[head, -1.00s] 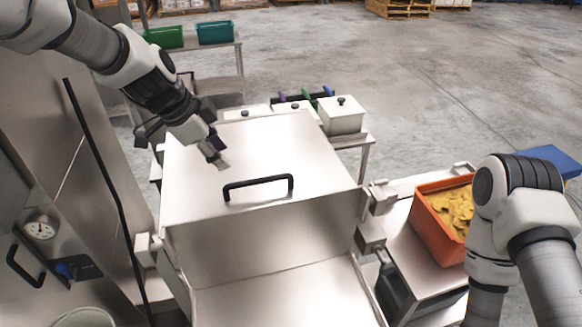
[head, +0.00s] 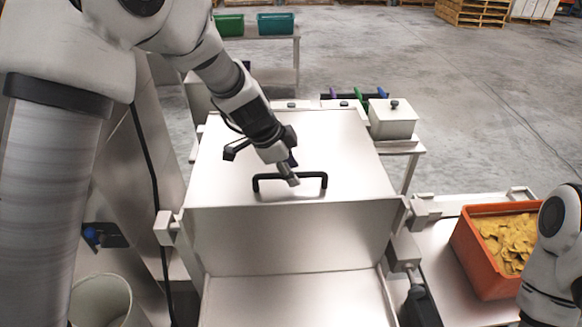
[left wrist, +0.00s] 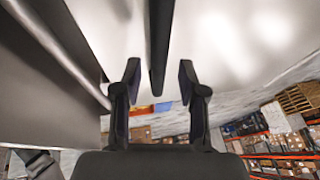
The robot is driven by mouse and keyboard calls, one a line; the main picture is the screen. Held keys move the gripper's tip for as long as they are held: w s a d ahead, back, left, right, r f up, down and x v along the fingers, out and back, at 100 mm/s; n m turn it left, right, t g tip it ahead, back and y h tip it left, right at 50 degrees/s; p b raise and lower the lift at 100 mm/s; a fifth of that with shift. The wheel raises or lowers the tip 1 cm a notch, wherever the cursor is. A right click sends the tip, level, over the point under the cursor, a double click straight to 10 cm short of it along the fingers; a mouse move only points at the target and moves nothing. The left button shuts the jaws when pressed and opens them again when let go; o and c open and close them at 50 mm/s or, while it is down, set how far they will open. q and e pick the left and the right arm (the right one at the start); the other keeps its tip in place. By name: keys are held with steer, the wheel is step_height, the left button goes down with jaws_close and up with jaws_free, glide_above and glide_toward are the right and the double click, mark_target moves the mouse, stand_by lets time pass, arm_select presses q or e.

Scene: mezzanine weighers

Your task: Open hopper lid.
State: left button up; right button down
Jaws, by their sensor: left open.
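The hopper lid (head: 350,150) is a flat bare-metal panel lying shut on the hopper in the middle of the head view. Its black bar handle (head: 316,175) stands near the lid's front edge. My left gripper (head: 290,181) is at the middle of this handle, over the lid. In the left wrist view the left gripper (left wrist: 159,72) is open, with its two dark fingers apart. The black handle (left wrist: 160,40) runs between them, and I see no clear contact with either finger. My right arm shows at the lower right of the head view; its gripper is out of view.
An orange bin (head: 485,268) of yellow pieces stands on a side table at the right. A white bucket (head: 103,302) is at the lower left. Open floor lies at the back right.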

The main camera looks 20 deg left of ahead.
arm_select(q)
steer(key=shift+s, duration=0.1)
steer(key=shift+s+a+r, duration=0.1)
steer(key=shift+a, duration=0.05)
jaws_close()
steer(key=shift+r, duration=0.1)
steer(key=w+a+r+p, duration=0.2)
steer(key=w+r+p, duration=0.2)
steer(key=r, duration=0.6)
steer(key=w+a+r+p, duration=0.1)
steer(key=w+r+p, duration=0.4)
steer(key=r, duration=0.5)
steer(key=shift+a+p, duration=0.4)
steer(key=shift+p, duration=0.2)
